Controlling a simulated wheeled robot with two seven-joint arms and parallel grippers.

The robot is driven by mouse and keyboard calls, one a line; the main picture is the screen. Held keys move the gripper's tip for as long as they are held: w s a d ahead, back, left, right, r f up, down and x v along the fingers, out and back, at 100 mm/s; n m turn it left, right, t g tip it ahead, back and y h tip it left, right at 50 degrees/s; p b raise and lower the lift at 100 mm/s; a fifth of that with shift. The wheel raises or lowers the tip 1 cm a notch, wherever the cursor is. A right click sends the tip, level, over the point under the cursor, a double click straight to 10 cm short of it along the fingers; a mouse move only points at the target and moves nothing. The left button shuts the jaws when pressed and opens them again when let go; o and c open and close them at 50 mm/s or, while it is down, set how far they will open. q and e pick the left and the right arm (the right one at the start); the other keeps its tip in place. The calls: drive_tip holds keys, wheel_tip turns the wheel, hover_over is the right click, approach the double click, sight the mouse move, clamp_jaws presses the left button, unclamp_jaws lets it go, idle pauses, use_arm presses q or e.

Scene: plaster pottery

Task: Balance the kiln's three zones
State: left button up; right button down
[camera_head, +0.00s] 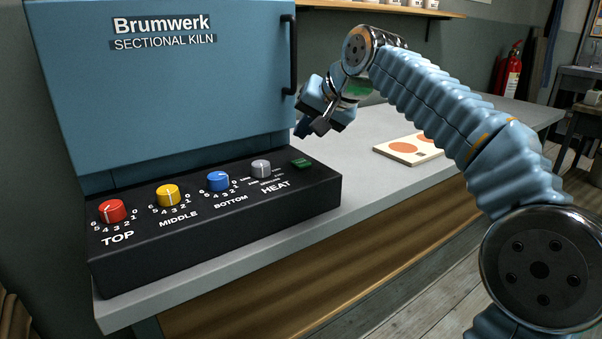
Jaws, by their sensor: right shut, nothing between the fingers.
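The blue Brumwerk sectional kiln (190,95) stands at the left with its door closed. Its black control panel (215,237) carries a red TOP knob (111,211), a yellow MIDDLE knob (168,195), a blue BOTTOM knob (218,181) and a grey HEAT knob (261,168). A small green part (302,163) sits at the panel's right end. My right gripper (302,130) is shut and empty, above and behind the green part, close to the kiln's right side and apart from the knobs. My left gripper is out of view.
A black vertical handle (293,55) is on the kiln door near my right gripper. A card with orange discs (408,149) lies on the grey bench top (352,165). A shelf with cups (385,8) is at the back, and a fire extinguisher (513,72) hangs at the right.

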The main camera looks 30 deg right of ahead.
sight(305, 163)
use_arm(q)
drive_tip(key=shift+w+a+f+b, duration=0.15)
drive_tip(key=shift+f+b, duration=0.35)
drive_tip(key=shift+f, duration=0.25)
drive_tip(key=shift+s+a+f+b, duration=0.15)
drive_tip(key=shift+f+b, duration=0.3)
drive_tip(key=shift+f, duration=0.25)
use_arm(e)
drive_tip(key=shift+f, duration=1.65)
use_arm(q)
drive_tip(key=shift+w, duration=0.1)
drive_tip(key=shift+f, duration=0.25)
use_arm(e)
drive_tip(key=shift+f, duration=0.4)
use_arm(q)
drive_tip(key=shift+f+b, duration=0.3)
drive_tip(key=shift+b, duration=0.2)
use_arm(e)
drive_tip(key=shift+f, duration=0.4)
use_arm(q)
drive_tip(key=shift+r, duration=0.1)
use_arm(e)
drive_tip(key=shift+r, duration=0.1)
use_arm(q)
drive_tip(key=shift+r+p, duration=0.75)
drive_tip(key=shift+p, duration=0.1)
use_arm(e)
drive_tip(key=shift+r, duration=0.7)
